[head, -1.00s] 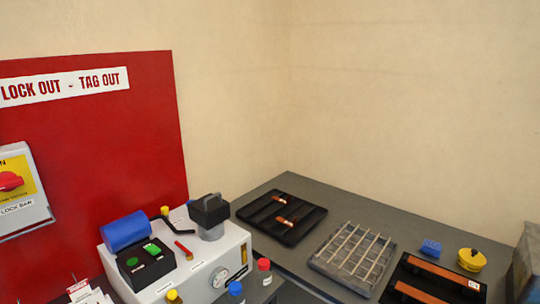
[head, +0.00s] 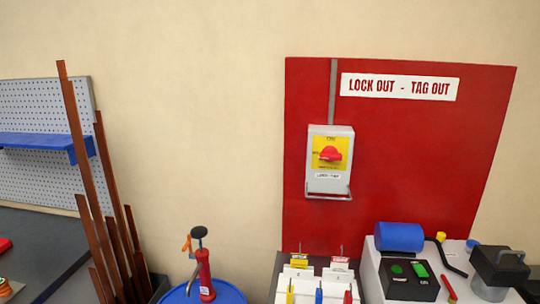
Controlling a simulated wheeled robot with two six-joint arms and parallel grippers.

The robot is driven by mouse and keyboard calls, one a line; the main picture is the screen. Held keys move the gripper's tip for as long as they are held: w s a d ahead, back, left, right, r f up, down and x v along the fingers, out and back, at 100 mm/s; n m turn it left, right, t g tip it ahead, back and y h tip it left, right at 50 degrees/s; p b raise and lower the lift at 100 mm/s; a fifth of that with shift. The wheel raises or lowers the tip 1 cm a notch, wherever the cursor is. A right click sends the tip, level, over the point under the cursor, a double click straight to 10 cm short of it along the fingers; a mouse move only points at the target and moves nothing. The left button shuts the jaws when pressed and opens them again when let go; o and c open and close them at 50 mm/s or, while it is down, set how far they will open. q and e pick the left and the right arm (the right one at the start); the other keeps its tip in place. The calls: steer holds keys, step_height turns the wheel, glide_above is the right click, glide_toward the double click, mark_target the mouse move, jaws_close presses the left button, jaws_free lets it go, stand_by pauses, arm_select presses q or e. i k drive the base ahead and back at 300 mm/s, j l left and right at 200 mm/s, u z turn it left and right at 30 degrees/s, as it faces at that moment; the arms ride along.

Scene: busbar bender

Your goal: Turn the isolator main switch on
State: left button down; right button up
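The isolator main switch (head: 330,160) is a light grey box on the red lock-out board in the head view. Its yellow plate carries a red rotary handle (head: 330,153), which looks roughly horizontal. The small print around the handle is too small to read surely. A white label with lock bar lettering and a metal bar (head: 328,197) sit at the box's lower edge. A grey conduit (head: 333,90) runs up from its top. Neither of my grippers shows in the head view.
The red board (head: 440,180) fills the right. Below it stand a rack of tags and padlocks (head: 312,283) and the bender (head: 400,270) with its blue cylinder (head: 398,237). A blue drum (head: 225,292) with a red pump (head: 205,275) and copper bars (head: 85,165) stand left.

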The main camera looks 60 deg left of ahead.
mark_target(330, 154)
steer(key=u, duration=1.35)
